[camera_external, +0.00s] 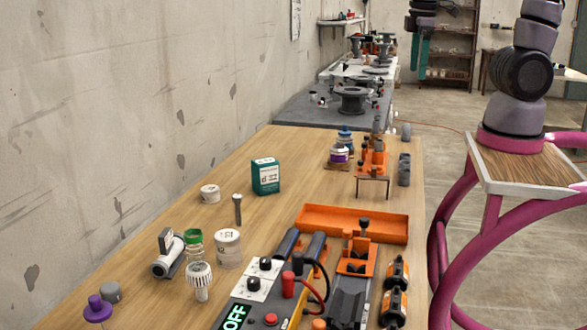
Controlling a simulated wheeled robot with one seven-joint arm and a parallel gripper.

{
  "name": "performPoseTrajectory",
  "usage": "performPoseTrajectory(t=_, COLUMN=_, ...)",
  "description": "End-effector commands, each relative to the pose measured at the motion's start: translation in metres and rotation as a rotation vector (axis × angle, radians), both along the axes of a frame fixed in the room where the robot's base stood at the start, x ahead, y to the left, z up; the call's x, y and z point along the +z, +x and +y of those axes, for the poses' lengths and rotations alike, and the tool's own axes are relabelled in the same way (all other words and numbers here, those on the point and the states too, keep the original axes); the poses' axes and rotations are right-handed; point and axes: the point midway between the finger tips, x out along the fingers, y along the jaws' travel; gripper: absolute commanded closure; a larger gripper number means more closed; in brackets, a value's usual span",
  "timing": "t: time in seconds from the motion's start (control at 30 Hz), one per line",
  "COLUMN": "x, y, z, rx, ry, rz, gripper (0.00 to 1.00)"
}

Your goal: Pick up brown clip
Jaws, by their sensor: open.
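A thin brown bracket-shaped piece (373,179) stands on the wooden table at the front of a small orange device (373,160). It looks like the brown clip, but it is too small to be sure. My gripper (422,74) hangs at the top of the view with its teal fingers pointing down. It is open, with nothing seen between the fingers. It is well above the table height and clearly apart from the brown piece.
An orange tray (352,223), a control box with an OFF display (235,317) and black-orange parts (396,272) crowd the table's near right. A green box (265,176), a white jar (228,248) and bottles stand left. Bare wood lies between the green box and the orange device.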

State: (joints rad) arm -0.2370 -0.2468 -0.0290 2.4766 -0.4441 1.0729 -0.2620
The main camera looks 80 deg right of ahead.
Motion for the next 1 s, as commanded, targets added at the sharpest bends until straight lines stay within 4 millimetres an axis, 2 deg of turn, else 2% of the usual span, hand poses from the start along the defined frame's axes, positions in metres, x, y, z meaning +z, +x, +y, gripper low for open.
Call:
performPoseTrajectory(t=0.03, x=-0.017, y=-0.001, z=-0.001, rx=0.08, ry=-0.056, rz=0.078, gripper=0.21)
performPoseTrajectory(t=0.1, x=-0.036, y=-0.002, z=-0.004, rx=0.199, ry=-0.133, rz=0.173, gripper=0.21)
performPoseTrajectory(t=0.3, x=-0.084, y=-0.002, z=-0.016, rx=0.542, ry=-0.351, rz=0.448, gripper=0.21)
performPoseTrajectory(t=0.7, x=-0.162, y=0.012, z=-0.033, rx=1.237, ry=-0.774, rz=1.014, gripper=0.21)
performPoseTrajectory(t=1.0, x=-0.223, y=0.031, z=-0.031, rx=1.726, ry=-1.094, rz=1.47, gripper=0.21)
